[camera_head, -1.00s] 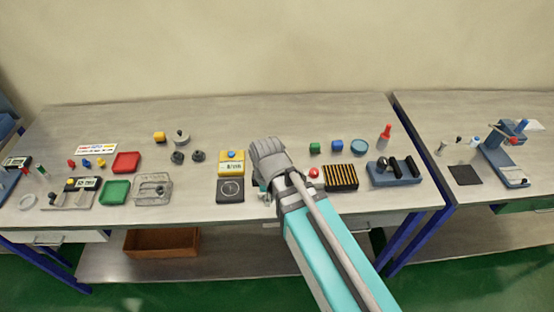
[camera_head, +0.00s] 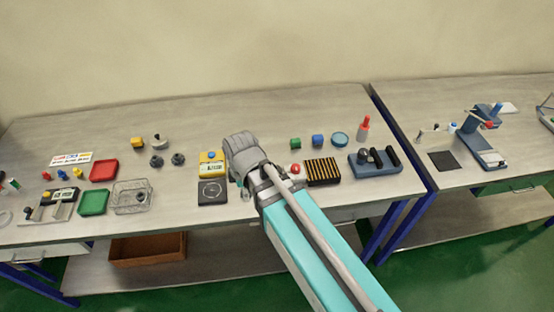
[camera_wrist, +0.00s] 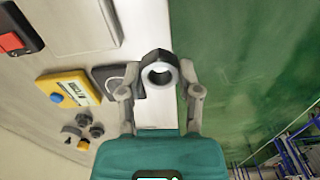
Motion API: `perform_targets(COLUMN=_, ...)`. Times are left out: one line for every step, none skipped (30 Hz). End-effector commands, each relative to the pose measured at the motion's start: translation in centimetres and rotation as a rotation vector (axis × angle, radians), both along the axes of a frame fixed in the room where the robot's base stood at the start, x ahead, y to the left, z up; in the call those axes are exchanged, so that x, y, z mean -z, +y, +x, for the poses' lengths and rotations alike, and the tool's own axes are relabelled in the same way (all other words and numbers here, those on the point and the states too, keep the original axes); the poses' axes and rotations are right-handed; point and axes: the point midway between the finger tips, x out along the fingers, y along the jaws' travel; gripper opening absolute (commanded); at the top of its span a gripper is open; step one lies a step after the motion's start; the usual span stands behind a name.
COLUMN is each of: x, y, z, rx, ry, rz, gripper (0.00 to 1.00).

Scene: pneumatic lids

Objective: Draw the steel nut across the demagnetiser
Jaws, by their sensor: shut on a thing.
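The steel nut (camera_wrist: 160,74) is a dark grey hexagonal ring with a bright bore. My gripper (camera_wrist: 160,90) is shut on it and holds it between the two fingertips, near the bench's front edge. In the head view my gripper (camera_head: 245,191) is just right of the black plate, and the nut cannot be made out. In the wrist view a black housing with a red switch (camera_wrist: 14,40) and a pale panel beside it (camera_wrist: 92,22) lie farther along the bench; they look like the demagnetiser. My arm hides most of that area in the head view.
A yellow meter (camera_head: 212,164) with a black round-marked plate (camera_head: 212,193) stands left of my gripper. A striped black block (camera_head: 323,172) and a blue fixture (camera_head: 375,166) stand to the right. The bench back (camera_head: 200,115) is clear.

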Motion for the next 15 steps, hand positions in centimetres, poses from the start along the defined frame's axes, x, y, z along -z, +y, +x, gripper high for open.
perform_targets(x=0.2, y=-0.1, z=0.7, rx=0.002, ry=0.000, rz=0.000, gripper=0.00)
perform_targets(x=0.2, y=-0.2, z=1.2, rx=0.003, ry=0.000, rz=0.000, gripper=0.00)
perform_targets(x=0.3, y=-0.4, z=1.8, rx=0.004, ry=0.000, rz=0.000, gripper=0.00)
perform_targets(x=0.4, y=-0.5, z=2.4, rx=0.004, ry=0.000, rz=0.000, gripper=0.00)
perform_targets(x=0.5, y=-0.7, z=3.0, rx=0.004, ry=0.000, rz=0.000, gripper=0.00)
perform_targets(x=0.6, y=-1.0, z=3.9, rx=0.005, ry=0.000, rz=0.000, gripper=0.00)
perform_targets(x=0.7, y=-1.2, z=4.6, rx=0.005, ry=0.000, rz=0.000, gripper=0.00)
perform_targets(x=0.9, y=-1.5, z=5.3, rx=0.005, ry=0.000, rz=0.000, gripper=0.00)
perform_targets(x=1.0, y=-1.9, z=6.3, rx=0.006, ry=0.000, rz=0.000, gripper=0.00)
perform_targets(x=1.1, y=-2.2, z=7.1, rx=0.005, ry=0.000, rz=0.000, gripper=0.00)
perform_targets(x=1.2, y=-2.5, z=7.9, rx=0.005, ry=0.000, rz=0.000, gripper=0.00)
perform_targets(x=1.4, y=-3.0, z=8.9, rx=0.005, ry=0.000, rz=0.000, gripper=0.00)
perform_targets(x=1.5, y=-3.4, z=9.6, rx=0.005, ry=0.000, rz=0.000, gripper=0.00)
perform_targets(x=1.6, y=-3.7, z=10.3, rx=0.006, ry=0.000, rz=0.000, gripper=0.00)
perform_targets(x=1.7, y=-4.2, z=11.2, rx=0.004, ry=0.000, rz=0.000, gripper=0.00)
